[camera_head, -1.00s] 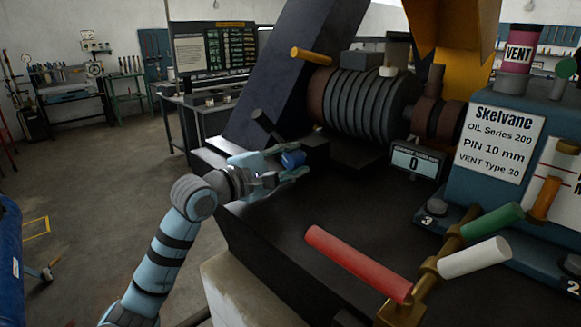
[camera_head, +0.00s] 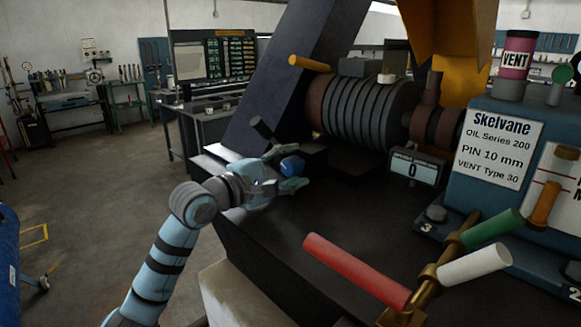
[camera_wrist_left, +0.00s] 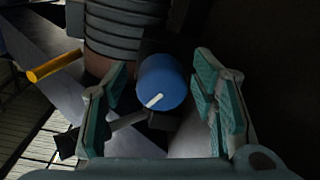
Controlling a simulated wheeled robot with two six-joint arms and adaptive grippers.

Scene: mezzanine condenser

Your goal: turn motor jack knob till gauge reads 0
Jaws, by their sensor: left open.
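The blue motor jack knob (camera_head: 292,166) sits on the dark machine base in front of the ribbed motor. In the left wrist view the knob (camera_wrist_left: 163,83) shows a white mark on its face, pointing to the lower left. My left gripper (camera_head: 286,170) is open, with its fingers on either side of the knob; in the left wrist view the fingers (camera_wrist_left: 162,100) stand apart from it, with gaps on both sides. The gauge (camera_head: 413,169) on the base right of the motor reads 0. My right gripper is out of view.
A red handle (camera_head: 355,270), a white handle (camera_head: 474,263) and a green handle (camera_head: 492,227) stand at the front right. A dark slanted beam (camera_head: 290,75) rises behind the knob. The base top between knob and red handle is clear.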

